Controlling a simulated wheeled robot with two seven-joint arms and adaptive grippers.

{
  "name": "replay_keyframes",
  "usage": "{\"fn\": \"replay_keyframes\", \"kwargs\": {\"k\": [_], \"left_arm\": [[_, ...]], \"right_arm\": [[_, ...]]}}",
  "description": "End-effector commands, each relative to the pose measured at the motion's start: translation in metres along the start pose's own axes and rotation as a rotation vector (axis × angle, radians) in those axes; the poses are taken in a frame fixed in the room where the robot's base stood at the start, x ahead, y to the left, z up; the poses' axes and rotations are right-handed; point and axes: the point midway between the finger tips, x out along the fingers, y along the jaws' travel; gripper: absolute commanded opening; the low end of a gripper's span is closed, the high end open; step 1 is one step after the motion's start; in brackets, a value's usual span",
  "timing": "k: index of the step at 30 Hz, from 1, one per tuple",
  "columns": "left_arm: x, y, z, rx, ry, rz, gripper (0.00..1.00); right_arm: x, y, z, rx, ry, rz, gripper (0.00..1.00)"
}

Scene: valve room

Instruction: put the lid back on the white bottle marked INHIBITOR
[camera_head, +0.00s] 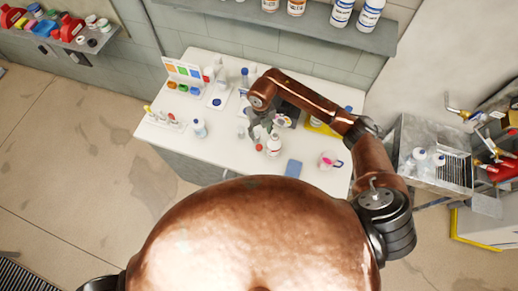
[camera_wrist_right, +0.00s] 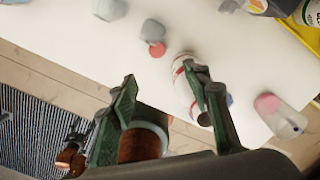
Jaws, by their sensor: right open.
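A white bottle (camera_head: 273,146) with reddish markings stands on the white bench; its lettering is too small to read. A white bottle with red bands shows in the right wrist view (camera_wrist_right: 183,92), partly hidden behind one finger. A small red cap-like piece (camera_head: 259,147) is just left of the bottle; a red piece also shows in the wrist view (camera_wrist_right: 157,49). I cannot tell for sure if it is the lid. My right gripper (camera_head: 255,133) is open and empty, close to the bottle and the red piece; its fingers spread in the wrist view (camera_wrist_right: 160,76). My left gripper is out of view.
Several bottles and a colored card stand at the back left. A wall shelf (camera_head: 300,22) holds bottles above.

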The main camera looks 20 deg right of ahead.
Motion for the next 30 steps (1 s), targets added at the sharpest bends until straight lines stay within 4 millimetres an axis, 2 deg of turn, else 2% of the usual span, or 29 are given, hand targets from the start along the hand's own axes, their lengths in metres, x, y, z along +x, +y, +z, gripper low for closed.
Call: {"fn": "replay_keyframes", "kwargs": {"k": [1, 10, 25, 30], "left_arm": [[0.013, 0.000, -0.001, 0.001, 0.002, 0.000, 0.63], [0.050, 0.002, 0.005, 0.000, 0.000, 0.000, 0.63], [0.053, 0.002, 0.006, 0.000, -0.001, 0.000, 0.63], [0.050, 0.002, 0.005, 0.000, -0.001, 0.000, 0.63]], "right_arm": [[0.014, 0.000, 0.000, -0.001, 0.001, 0.000, 0.44], [0.052, 0.001, 0.000, -0.002, 0.002, 0.001, 0.44], [0.055, 0.001, 0.000, -0.002, 0.002, 0.001, 0.44], [0.068, 0.002, -0.001, 0.000, 0.005, 0.002, 0.44]]}}
